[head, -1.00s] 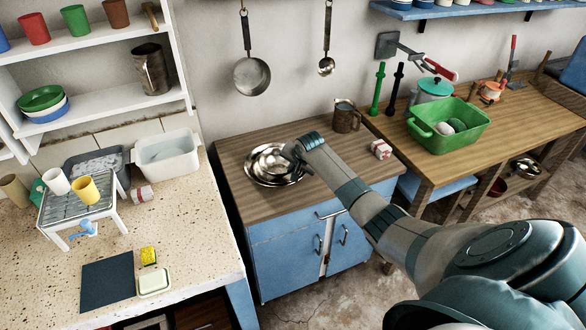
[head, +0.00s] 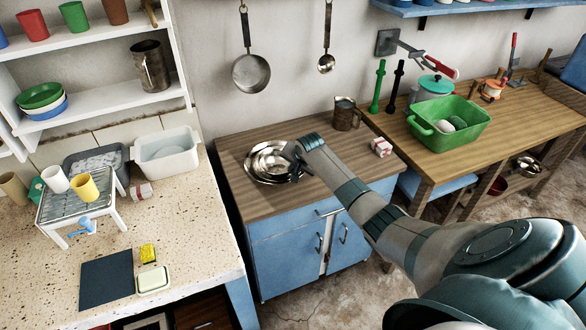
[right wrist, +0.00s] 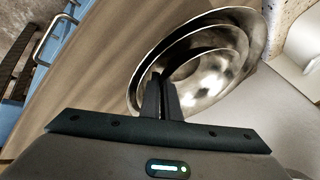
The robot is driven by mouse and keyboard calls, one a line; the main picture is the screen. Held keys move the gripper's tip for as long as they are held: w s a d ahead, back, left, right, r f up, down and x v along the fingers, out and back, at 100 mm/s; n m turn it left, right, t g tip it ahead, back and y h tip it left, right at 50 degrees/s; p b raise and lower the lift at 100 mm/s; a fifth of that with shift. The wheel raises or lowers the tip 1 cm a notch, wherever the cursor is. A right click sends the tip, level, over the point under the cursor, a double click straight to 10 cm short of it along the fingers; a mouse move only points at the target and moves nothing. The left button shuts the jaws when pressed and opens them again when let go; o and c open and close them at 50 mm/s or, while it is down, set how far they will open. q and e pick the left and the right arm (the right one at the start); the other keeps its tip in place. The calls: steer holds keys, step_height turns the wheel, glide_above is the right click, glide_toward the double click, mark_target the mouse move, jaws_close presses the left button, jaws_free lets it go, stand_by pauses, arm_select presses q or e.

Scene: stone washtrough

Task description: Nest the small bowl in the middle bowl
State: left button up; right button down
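The shiny metal bowls (head: 262,165) sit together on the wooden top of the blue cabinet, one inside another. In the right wrist view several rims show inside each other: the large outer bowl (right wrist: 139,78), the middle bowl (right wrist: 190,40) and the small bowl (right wrist: 215,78) innermost. My right gripper (head: 294,164) is at the right side of the bowls. In the right wrist view its fingers (right wrist: 162,80) are close together on the near rim of the small bowl. How deep the small bowl sits is hard to tell. My left gripper is out of view.
A metal mug (head: 346,115) stands behind the bowls, and a small red-and-white item (head: 381,147) lies to the right on the cabinet top (head: 235,143). A pan (head: 251,73) and a ladle (head: 326,63) hang above. The speckled counter (head: 190,235) is at left.

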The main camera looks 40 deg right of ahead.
steer(key=shift+f, duration=0.4)
steer(key=shift+f, duration=0.15)
stand_by(0.8)
steer(key=c, duration=1.9)
jaws_free()
steer(key=shift+c, duration=0.2)
steer(key=o, duration=0.4)
steer(key=shift+s+a+f, duration=0.1)
steer(key=shift+s+f, duration=0.05)
steer(key=shift+s, duration=0.05)
steer(key=shift+w+r+p, duration=0.1)
steer(key=shift+r+p, duration=1)
steer(key=shift+p, duration=0.05)
step_height(320, 180, up, 3)
steer(key=p, duration=0.3)
steer(key=shift+w, duration=0.1)
steer(key=shift+r+p, duration=0.65)
steer(key=shift+r, duration=0.45)
